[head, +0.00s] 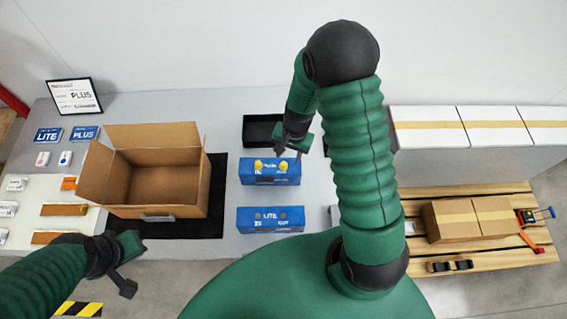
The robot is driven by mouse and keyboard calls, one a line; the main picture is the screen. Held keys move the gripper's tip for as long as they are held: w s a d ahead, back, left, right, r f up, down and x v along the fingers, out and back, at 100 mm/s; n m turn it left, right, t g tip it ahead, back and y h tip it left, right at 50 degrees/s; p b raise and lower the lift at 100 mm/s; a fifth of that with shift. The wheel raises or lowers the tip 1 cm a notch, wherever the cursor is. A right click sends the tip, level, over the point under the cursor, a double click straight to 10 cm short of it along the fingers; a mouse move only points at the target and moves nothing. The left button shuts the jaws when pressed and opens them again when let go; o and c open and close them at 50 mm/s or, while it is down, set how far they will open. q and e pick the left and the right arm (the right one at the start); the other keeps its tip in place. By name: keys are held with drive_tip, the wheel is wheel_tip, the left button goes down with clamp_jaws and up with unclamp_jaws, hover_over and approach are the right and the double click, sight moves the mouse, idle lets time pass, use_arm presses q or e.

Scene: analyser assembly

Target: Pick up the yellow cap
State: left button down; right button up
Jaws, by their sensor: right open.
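Two small yellow caps sit on top of the rear blue box (270,178): a left yellow cap (258,165) and a right yellow cap (283,164). My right gripper (284,150) is open just above and behind the caps, closest to the right one. I cannot tell whether it touches a cap. My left gripper (130,268) hangs low at the front left, away from the caps. I cannot tell how wide its jaws are.
A second blue box (270,226) stands in front. A black tray (262,118) lies behind. An open cardboard box (190,207) stands on a black mat (216,224) to the left. Closed cartons (448,229) sit on a wooden pallet (490,258) at right.

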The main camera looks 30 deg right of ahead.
sight(284, 163)
drive_tip(key=shift+f, duration=0.55)
drive_tip(key=f, duration=0.1)
drive_tip(key=f+p, duration=0.1)
drive_tip(key=f, duration=0.1)
drive_tip(key=w+f, duration=0.1)
drive_tip(key=shift+a+f+p, duration=0.2)
drive_tip(key=shift+a+p, duration=0.1)
drive_tip(key=shift+p, duration=0.1)
drive_tip(key=shift+w+f, duration=0.15)
drive_tip(key=shift+f, duration=0.3)
clamp_jaws()
